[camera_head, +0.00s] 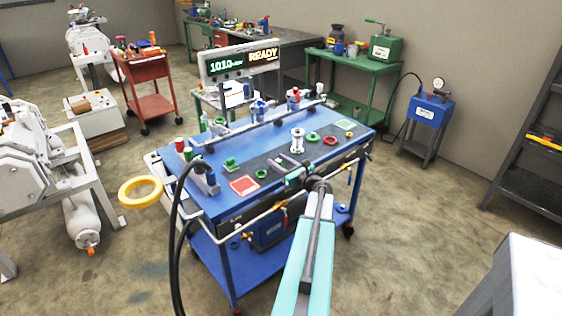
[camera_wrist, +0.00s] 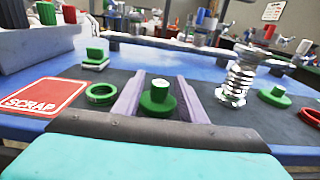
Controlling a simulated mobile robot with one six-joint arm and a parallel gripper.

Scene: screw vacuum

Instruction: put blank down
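A green blank (camera_wrist: 158,99), a disc with a raised knob, stands upright between the fingers of my gripper (camera_wrist: 161,84) in the wrist view. It looks level with the black mat (camera_wrist: 215,122) or very close above it. The two pale purple fingers are apart, one on each side of the disc. Whether they touch its rim is unclear. In the head view my gripper (camera_head: 287,161) is low over the front of the blue cart's top (camera_head: 220,206), and the blank there is not clearly visible.
A red SCRAP plate (camera_wrist: 42,97) and a green ring (camera_wrist: 102,93) lie to the left. A silver bellows piece (camera_wrist: 239,78) stands close on the right, with another green flanged piece (camera_wrist: 275,96) and a red ring (camera_head: 329,140) beyond. A display (camera_head: 240,61) reads READY.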

